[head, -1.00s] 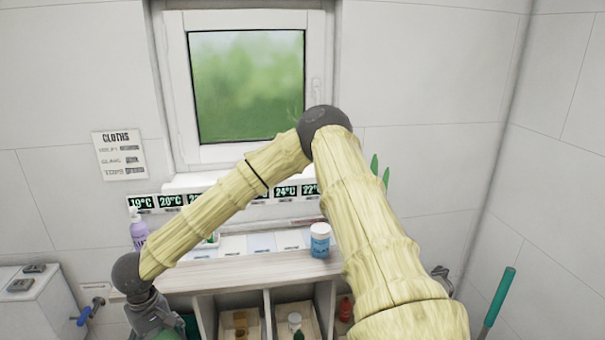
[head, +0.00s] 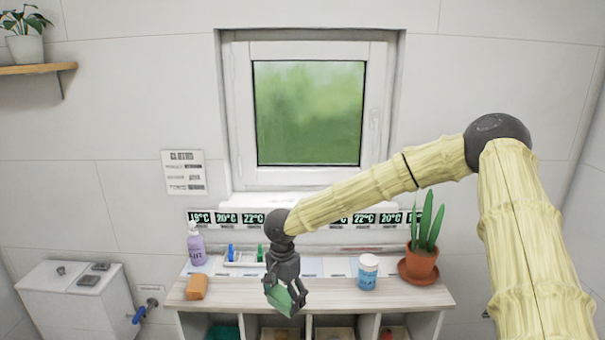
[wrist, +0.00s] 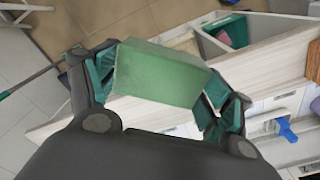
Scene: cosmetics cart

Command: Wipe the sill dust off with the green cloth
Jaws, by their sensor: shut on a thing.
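My gripper (head: 286,296) is shut on the green cloth (head: 282,301), which looks like a thick folded block. In the wrist view the green cloth (wrist: 160,75) sits between the two fingers. In the head view my gripper hangs in front of the wooden counter, below the window. The white window sill (head: 255,203) shows behind my arm, and my arm hides part of it. I cannot make out dust on it from here.
On the counter (head: 235,293) stand a purple bottle (head: 196,243), an orange block (head: 197,287), a white-and-blue jar (head: 367,272) and a potted plant (head: 422,255). A row of temperature displays (head: 227,219) runs below the sill. Open compartments lie under the counter.

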